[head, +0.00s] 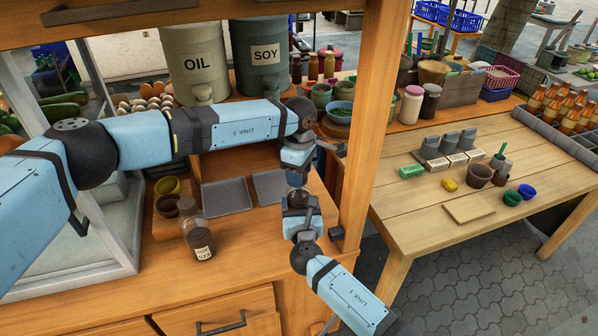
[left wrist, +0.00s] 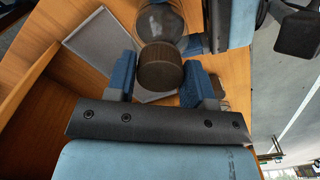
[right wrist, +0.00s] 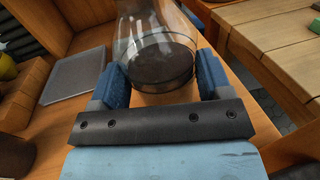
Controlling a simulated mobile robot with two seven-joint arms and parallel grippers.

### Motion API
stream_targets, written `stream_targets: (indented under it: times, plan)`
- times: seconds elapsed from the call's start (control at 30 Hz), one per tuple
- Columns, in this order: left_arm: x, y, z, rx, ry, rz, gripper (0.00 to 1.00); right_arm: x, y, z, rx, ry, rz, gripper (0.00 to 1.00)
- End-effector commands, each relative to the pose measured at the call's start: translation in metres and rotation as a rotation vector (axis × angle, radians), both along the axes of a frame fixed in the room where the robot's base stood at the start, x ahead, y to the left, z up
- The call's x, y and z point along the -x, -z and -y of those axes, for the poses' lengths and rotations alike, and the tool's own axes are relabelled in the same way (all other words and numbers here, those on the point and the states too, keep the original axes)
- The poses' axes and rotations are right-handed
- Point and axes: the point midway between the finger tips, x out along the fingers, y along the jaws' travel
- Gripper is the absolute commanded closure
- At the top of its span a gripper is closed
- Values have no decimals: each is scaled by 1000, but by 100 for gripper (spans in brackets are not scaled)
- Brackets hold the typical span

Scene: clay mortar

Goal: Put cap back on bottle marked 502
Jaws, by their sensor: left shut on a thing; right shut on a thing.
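My right gripper (right wrist: 160,85) is shut on a clear glass bottle (right wrist: 152,32) with dark contents at its base. In the head view this bottle (head: 298,198) is held between my two grippers, near the counter's right edge. My left gripper (left wrist: 158,85) is above it, shut on a brown ribbed cap (left wrist: 158,68). The cap is at the bottle's end; I cannot tell whether it is seated. No label shows on the held bottle. Another glass bottle (head: 199,236) with dark contents stands on the counter at left; its label number is too small to read surely.
Grey trays (head: 226,196) lie on the counter behind. Small bowls (head: 167,186) stand beside the standing bottle. A wooden post (head: 364,120) rises close to the right of my grippers. A separate table (head: 440,232) with small containers stands further right. The front counter is mostly clear.

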Motion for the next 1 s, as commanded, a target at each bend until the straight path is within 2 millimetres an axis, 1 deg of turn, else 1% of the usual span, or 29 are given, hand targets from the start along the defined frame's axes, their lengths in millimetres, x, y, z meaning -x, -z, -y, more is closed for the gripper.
stream_targets:
  times: [0.13, 0.17, 0.2, 0.27, 0.5, 0.6, 0.67, 0.9, 1.0]
  plan:
    - [0, 0, 0, -1, 4, 1, 80, 0, 0, 0, 0, 0, 0, 94]
    - [0, 0, 0, 0, 3, 1, 49, 0, 0, 0, 0, 0, 0, 94]
    - [0, 0, 0, 0, 3, 1, 40, 0, 0, 0, 0, 0, 0, 94]
    - [0, 0, 0, 0, 2, 1, 26, 0, 0, 0, 0, 0, 0, 94]
    - [0, 0, 0, 0, 1, 0, 26, 0, 0, 0, 0, 0, 0, 94]
    - [0, -4, 0, 0, 1, 1, 26, 0, 0, 0, 0, 0, 0, 94]
    - [-1, -8, 0, 0, 1, 1, 26, 0, 0, 0, 0, 0, 0, 94]
    - [0, -39, 0, 0, 0, 1, 26, 0, 0, 0, 0, 0, 0, 94]
    - [0, -45, -1, 0, 0, 0, 26, 0, 0, 0, 0, 0, 0, 94]
